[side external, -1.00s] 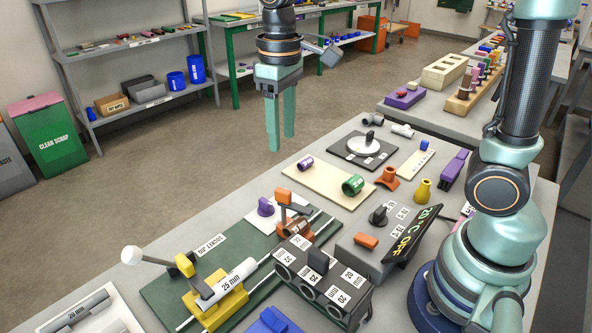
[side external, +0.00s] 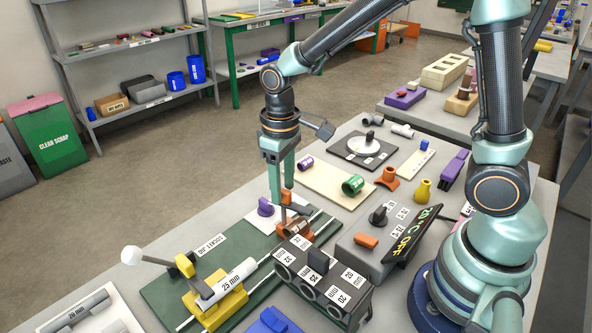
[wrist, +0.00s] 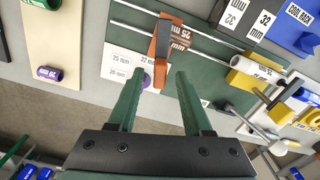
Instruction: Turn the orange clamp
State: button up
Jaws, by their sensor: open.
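The orange clamp (side external: 309,230) is on the green board (side external: 192,262), around a brown pipe marked 25 mm (wrist: 180,36).
A purple knob (side external: 265,207) stands on a white label plate beside the clamp. A black block with several sockets (side external: 322,285) and a grey control box (side external: 372,240) stand nearby. Metal rods run along the board. A yellow clamp (side external: 215,303) holds a white 25 mm pipe.

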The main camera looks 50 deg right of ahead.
aim_at(284, 190)
grip_shut()
jog(key=shift+m, duration=1.5)
grip_release()
notch_tip(284, 190, up, 12)
jog(key=shift+r, duration=0.1)
